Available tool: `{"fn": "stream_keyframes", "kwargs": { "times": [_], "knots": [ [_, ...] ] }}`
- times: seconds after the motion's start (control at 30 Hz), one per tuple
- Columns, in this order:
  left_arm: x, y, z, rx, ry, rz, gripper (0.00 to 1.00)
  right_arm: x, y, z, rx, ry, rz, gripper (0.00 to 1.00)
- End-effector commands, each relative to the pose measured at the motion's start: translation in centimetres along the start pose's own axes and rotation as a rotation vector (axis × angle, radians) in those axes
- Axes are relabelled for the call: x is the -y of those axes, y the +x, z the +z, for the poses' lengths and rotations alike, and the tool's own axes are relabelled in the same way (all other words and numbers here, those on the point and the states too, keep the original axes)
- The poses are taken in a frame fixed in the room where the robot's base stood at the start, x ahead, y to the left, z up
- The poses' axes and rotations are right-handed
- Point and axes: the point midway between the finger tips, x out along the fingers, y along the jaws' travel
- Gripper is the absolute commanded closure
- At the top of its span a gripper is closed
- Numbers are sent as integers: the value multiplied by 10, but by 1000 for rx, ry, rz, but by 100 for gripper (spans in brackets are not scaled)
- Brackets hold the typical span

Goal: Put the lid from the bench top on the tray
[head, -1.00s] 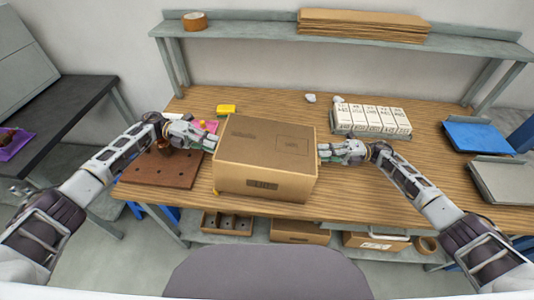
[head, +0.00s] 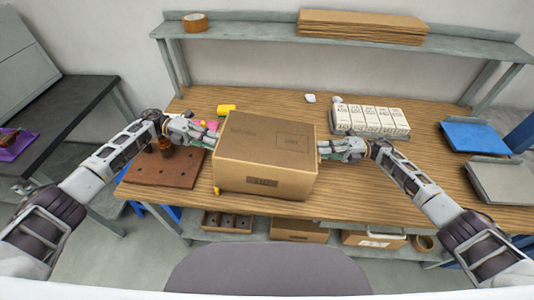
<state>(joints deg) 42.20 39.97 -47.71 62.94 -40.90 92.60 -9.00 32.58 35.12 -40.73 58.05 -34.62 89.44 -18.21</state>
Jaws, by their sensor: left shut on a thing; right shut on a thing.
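A large closed brown cardboard box (head: 264,160) is between my two grippers over the front middle of the wooden bench top (head: 400,185). My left gripper (head: 212,140) is shut on its left side, and my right gripper (head: 322,149) is shut on its right side. The box looks level; I cannot tell whether it touches the bench. A flat blue piece (head: 474,137), possibly a lid, lies at the right of the bench. A grey tray-like piece (head: 503,181) lies in front of it. Another grey tray (head: 402,135) holds several white cartons. I cannot tell which is the task's lid or tray.
A brown board with holes (head: 165,172) lies left of the box, with small dark parts on it. A yellow object (head: 227,108) is behind the box. A shelf (head: 260,27) with a tape roll (head: 195,21) and flat cardboard (head: 360,25) runs along the back.

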Motion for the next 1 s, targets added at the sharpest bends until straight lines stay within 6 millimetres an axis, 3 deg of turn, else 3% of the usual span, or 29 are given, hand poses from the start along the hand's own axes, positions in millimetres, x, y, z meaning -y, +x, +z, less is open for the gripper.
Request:
{"fn": "stream_keyframes", "kwargs": {
  "times": [0.63, 1.0],
  "knots": [
    [2, -1, 0, 1, 0, 0, 100, -2, -1, 0, 1, -1, 0, 100],
    [26, -4, 0, 2, 2, 0, 100, -26, 2, 1, 1, -1, 0, 100]
  ]
}}
